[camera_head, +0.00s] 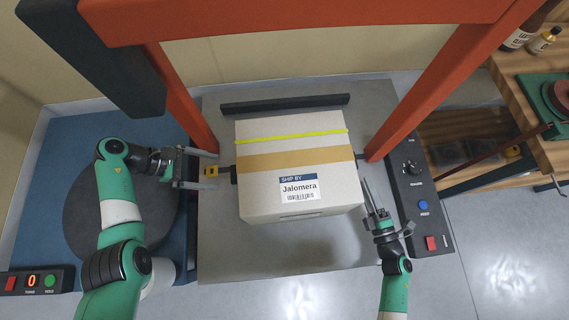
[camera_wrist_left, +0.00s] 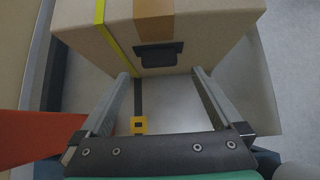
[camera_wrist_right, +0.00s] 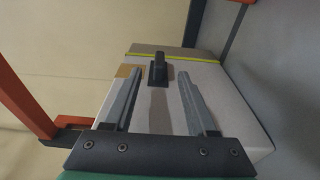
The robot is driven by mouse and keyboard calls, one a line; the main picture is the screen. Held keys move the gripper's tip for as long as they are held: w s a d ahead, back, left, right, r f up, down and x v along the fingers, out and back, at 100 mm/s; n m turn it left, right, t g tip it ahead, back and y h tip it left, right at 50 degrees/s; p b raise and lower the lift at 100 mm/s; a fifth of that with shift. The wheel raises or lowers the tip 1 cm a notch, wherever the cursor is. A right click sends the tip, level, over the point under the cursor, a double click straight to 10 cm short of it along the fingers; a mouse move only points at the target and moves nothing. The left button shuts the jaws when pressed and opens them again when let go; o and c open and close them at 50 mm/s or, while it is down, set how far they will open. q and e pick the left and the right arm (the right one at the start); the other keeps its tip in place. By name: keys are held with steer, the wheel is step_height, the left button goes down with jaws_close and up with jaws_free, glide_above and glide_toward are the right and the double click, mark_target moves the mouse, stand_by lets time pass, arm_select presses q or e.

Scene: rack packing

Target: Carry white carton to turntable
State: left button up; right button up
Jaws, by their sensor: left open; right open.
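The white carton (camera_head: 300,205) sits on a grey surface under an orange frame, with a tan tape band, a yellow-green strap and a "Jalomera" label on top. My left gripper (camera_head: 214,170) is open and empty at its left side. The left wrist view shows a dark handle (camera_wrist_left: 158,56) on the carton (camera_wrist_left: 210,30) just beyond the fingertips. My right gripper (camera_head: 372,197) is open close to the right side. In the right wrist view, another dark handle (camera_wrist_right: 158,72) appears between the fingers, in front of the carton (camera_wrist_right: 240,120). The round dark turntable (camera_head: 82,215) lies at the left, partly hidden by my left arm.
The orange frame posts (camera_head: 405,90) rise on both sides behind the carton. A black bar (camera_head: 285,103) lies behind it. A control panel (camera_head: 408,190) stands at the right, another (camera_head: 32,281) at lower left. A wooden bench (camera_head: 515,85) holds bottles at far right.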

mark_target(231, 174)
arm_select(q)
steer(key=x, duration=0.6)
steer(key=shift+w+d+f, duration=0.15)
steer(key=shift+d+f, duration=0.15)
arm_select(e)
steer(key=w, duration=0.3)
steer(key=w+a, duration=0.1)
steer(key=w, duration=0.3)
steer(key=shift+a, duration=0.2)
steer(key=shift+s, duration=0.1)
arm_select(q)
steer(key=c, duration=0.9)
arm_select(e)
jaws_close()
arm_select(q)
jaws_close()
